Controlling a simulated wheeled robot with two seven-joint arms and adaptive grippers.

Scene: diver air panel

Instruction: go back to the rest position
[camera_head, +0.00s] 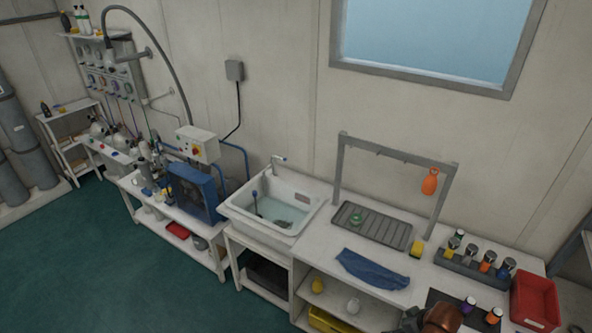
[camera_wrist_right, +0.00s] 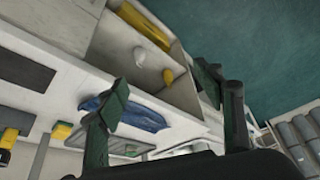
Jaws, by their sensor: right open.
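My right gripper (camera_wrist_right: 163,85) shows in the right wrist view with its two dark fingers spread wide apart. Nothing is between the fingers. Behind them are the white bench with its open shelf, a blue cloth (camera_wrist_right: 140,115) and the green floor. My left gripper is not in either view. In the head view, a dark and copper-coloured shape (camera_head: 442,316) is cut off at the bottom edge. I cannot tell clearly what it is.
The bench holds a sink (camera_head: 275,208), a ribbed drain mat (camera_head: 371,225), a blue cloth (camera_head: 372,268), a yellow sponge (camera_head: 417,249), a bottle rack (camera_head: 473,262) and a red bin (camera_head: 535,301). A grey frame (camera_head: 341,170) stands over the mat. Green floor (camera_head: 100,270) is clear at the left.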

